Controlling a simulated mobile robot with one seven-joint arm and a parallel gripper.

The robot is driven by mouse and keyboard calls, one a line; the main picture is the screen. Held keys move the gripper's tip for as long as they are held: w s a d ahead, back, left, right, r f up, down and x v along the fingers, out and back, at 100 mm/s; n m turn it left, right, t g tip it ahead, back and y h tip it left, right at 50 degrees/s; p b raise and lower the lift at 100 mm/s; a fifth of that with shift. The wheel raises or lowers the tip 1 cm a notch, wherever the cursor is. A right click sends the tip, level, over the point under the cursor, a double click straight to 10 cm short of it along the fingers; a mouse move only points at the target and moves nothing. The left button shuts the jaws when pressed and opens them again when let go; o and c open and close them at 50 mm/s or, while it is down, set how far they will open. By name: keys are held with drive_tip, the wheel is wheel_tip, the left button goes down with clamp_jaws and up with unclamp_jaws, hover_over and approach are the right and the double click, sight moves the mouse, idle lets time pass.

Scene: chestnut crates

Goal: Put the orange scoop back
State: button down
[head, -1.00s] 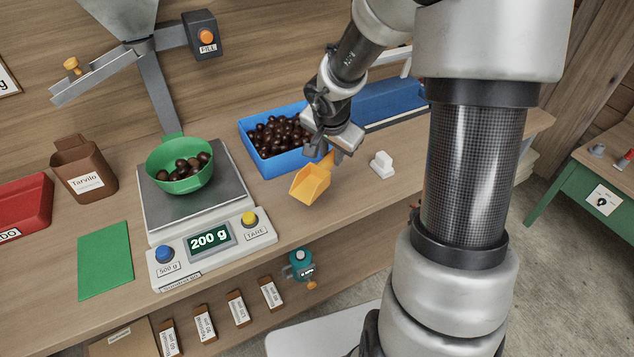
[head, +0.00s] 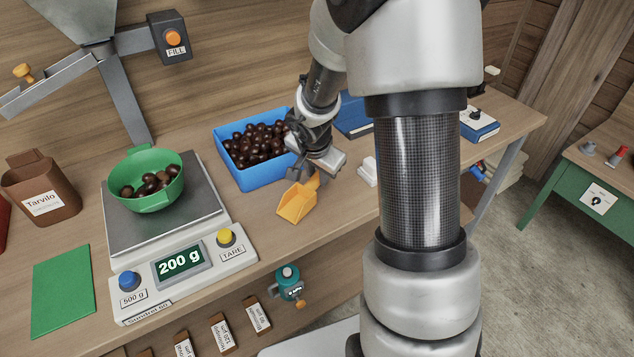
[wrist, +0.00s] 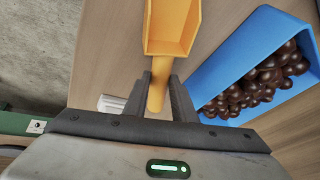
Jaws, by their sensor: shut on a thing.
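The orange scoop (head: 296,204) is held by its handle in my gripper (head: 318,172), just right of the blue crate's front corner. In the wrist view, the scoop (wrist: 172,28) points away from my gripper (wrist: 162,92), with the fingers on either side of the handle. Its bowl looks empty. I cannot tell whether the scoop touches the table. A small white block-like holder (head: 368,171) stands on the table right of my gripper, and partly shows in the wrist view (wrist: 110,104).
The blue crate (head: 262,178) holds many chestnuts. A green bowl (head: 146,201) with several chestnuts sits on the scale (head: 205,256), which reads 200 g. A brown Tarvilo bag (head: 40,190) and a green mat (head: 62,288) are at left. Table in front of the scoop is clear.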

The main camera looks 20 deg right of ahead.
drive_tip(key=shift+f, duration=0.35)
drive_tip(key=shift+f, duration=0.15)
drive_tip(key=c, duration=1.5)
unclamp_jaws()
drive_tip(key=shift+o, duration=0.2)
drive_tip(key=p+v, duration=0.6)
drive_tip(key=v, duration=0.6)
drive_tip(key=shift+p, duration=0.4)
